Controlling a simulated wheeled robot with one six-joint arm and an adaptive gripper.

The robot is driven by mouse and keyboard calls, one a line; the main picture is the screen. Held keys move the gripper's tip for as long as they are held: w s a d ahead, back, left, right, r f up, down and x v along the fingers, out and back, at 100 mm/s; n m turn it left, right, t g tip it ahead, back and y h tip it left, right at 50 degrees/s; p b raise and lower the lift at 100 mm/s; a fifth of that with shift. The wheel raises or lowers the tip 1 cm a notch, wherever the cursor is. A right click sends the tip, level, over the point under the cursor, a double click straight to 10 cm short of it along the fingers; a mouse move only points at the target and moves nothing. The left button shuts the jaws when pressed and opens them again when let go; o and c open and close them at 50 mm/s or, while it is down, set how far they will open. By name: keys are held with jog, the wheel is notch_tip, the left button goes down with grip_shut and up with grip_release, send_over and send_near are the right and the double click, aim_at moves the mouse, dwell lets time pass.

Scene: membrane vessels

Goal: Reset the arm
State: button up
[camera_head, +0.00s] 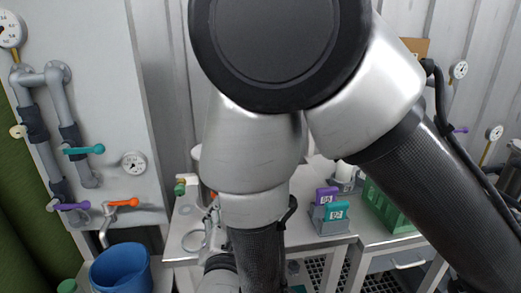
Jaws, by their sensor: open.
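My arm (262,150) fills the middle of the view, with its large dark round joint cap at the top. A carbon-dark link slants down to the right, and another link runs down to a silver wrist at the bottom centre. My gripper (211,229) shows only in small part beside the wrist, over the light bench. It is open. Its fingertips are hard to make out, and I see nothing held in it.
A light bench (181,238) carries purple and teal labelled blocks (330,208) in a grey holder and a green crate (388,208). Left are a panel with pipes, gauges and coloured valve handles, and a blue bucket (121,272). A corrugated wall stands behind.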

jog(key=w+d+r+m+g+h, duration=0.3)
jog(key=w+d+r+m+h, duration=0.15)
jog(key=d, duration=0.55)
jog(key=w+d+r+m+g+h, duration=0.25)
jog(key=d+m+h, duration=0.25)
jog(key=d, duration=0.4)
jog(key=w+d+r+m+g+h, duration=0.2)
jog(key=w+d+r+m+h, duration=0.25)
jog(key=d, duration=0.55)
jog(key=s+d+r+m+g+y, duration=0.1)
jog(key=s+d+m+g, duration=0.3)
jog(key=d, duration=0.4)
jog(key=s+d+r+m+g+y, duration=0.15)
jog(key=s+d+m+g, duration=0.3)
jog(key=d, duration=0.45)
jog(key=s+d+r+m+t+y, duration=0.1)
jog(key=s+d+m+t+y, duration=0.1)
jog(key=s+m+y, duration=0.6)
jog(key=shift+s+r+t+y, duration=0.3)
jog(key=shift+s+y, duration=0.15)
jog(key=shift+s, duration=0.5)
